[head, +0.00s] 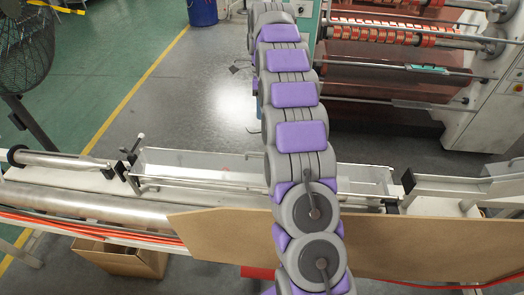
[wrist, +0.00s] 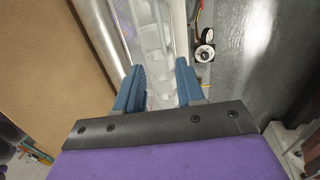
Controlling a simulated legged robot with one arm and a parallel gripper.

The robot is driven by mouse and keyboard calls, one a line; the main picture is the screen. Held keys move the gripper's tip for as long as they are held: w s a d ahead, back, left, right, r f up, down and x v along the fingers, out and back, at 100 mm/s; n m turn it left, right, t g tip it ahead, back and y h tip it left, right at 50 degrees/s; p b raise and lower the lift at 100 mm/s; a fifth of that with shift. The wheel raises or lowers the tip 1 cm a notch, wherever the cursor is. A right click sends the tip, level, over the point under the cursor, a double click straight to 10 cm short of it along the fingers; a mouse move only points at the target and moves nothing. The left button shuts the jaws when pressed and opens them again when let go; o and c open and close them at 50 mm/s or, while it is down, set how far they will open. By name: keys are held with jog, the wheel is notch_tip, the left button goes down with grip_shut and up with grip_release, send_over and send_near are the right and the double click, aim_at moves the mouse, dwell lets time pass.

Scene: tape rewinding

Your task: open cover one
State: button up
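A long clear cover (head: 200,161) lies along the machine's rail in the head view, left of my arm; part of it is hidden behind the arm. I cannot tell for sure which panel is cover one. In the wrist view, a pale, see-through trough or cover (wrist: 156,40) runs between and beyond my fingers. My gripper (wrist: 159,75) is open, with two blue fingers apart and nothing held between them. I cannot tell whether the fingers touch the clear part. The gripper cannot be made out in the head view.
A brown board (head: 430,245) stands along the front of the machine and also shows in the wrist view (wrist: 35,60). A metal roller (head: 90,203) lies at left. A small round fitting (wrist: 203,52) sits right of the trough. A fan (head: 25,50) stands at far left.

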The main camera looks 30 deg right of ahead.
notch_tip(320, 180, down, 4)
jog(key=b, duration=0.5)
send_over(263, 159)
notch_tip(263, 159, down, 10)
jog(key=shift+a, duration=0.1)
jog(key=shift+d+f, duration=0.3)
jog(key=shift+f, duration=0.4)
jog(key=shift+a, duration=0.15)
jog(key=shift+a, duration=0.1)
jog(key=shift+c, duration=0.9)
grip_shut()
